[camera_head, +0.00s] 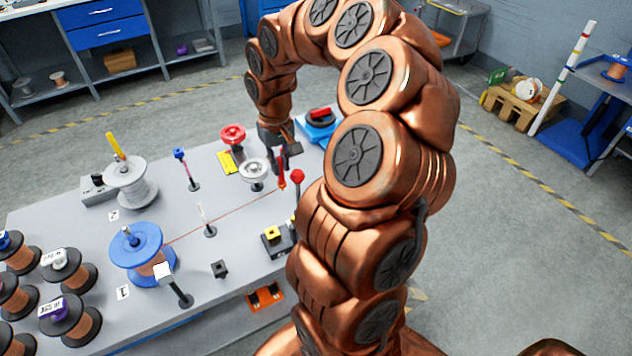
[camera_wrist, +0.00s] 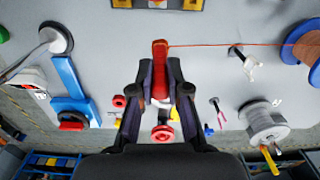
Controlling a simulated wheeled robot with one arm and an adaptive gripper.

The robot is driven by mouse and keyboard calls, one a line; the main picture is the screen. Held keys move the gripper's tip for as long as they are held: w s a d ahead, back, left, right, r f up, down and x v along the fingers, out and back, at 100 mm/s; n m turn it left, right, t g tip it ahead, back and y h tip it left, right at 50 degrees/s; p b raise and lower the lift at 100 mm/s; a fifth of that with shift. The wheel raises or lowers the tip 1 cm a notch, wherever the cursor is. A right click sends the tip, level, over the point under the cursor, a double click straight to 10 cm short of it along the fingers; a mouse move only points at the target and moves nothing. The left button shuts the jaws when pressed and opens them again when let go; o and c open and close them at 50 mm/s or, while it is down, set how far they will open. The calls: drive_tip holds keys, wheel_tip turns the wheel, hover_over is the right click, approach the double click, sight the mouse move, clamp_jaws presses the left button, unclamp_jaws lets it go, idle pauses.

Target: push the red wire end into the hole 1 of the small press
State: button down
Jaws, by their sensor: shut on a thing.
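My gripper (camera_head: 281,157) is over the right part of the grey table. In the wrist view its two fingers (camera_wrist: 160,78) are closed on the red wire end (camera_wrist: 160,52), a red piece pointing away from the palm. It also shows below the gripper in the head view (camera_head: 282,181). A thin red wire runs from it to the blue spool (camera_head: 127,248). A black block with a yellow top (camera_head: 272,235) near the table's front edge, beside a red ball knob (camera_head: 297,176), may be the small press. Its base also shows at the wrist view's top edge (camera_wrist: 122,3). I cannot make out hole 1.
A silver pulley (camera_head: 252,170) and a red pulley (camera_head: 233,134) stand left of the gripper. A blue device with a red handle (camera_head: 320,122) is behind it. Thin posts (camera_head: 209,225) and a silver spool (camera_head: 130,185) stand further left. Several copper spools fill the left end.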

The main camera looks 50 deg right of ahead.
drive_tip(key=s+d+f+b, duration=0.3)
drive_tip(key=s+d+f, duration=0.2)
drive_tip(key=s+f, duration=0.1)
drive_tip(key=shift+s+f+m+b, duration=0.3)
drive_tip(key=shift+s+f+m, duration=0.1)
drive_tip(key=shift+f, duration=0.1)
idle(0.3)
drive_tip(key=shift+d, duration=0.1)
drive_tip(key=shift+f, duration=0.1)
idle(0.3)
drive_tip(key=shift+f+b, duration=0.65)
drive_tip(key=shift+b, duration=0.2)
drive_tip(key=shift+f+b, duration=1)
drive_tip(key=shift+b, duration=0.1)
idle(1.5)
idle(0.3)
drive_tip(key=c, duration=1.1)
unclamp_jaws()
drive_tip(key=shift+o, duration=0.2)
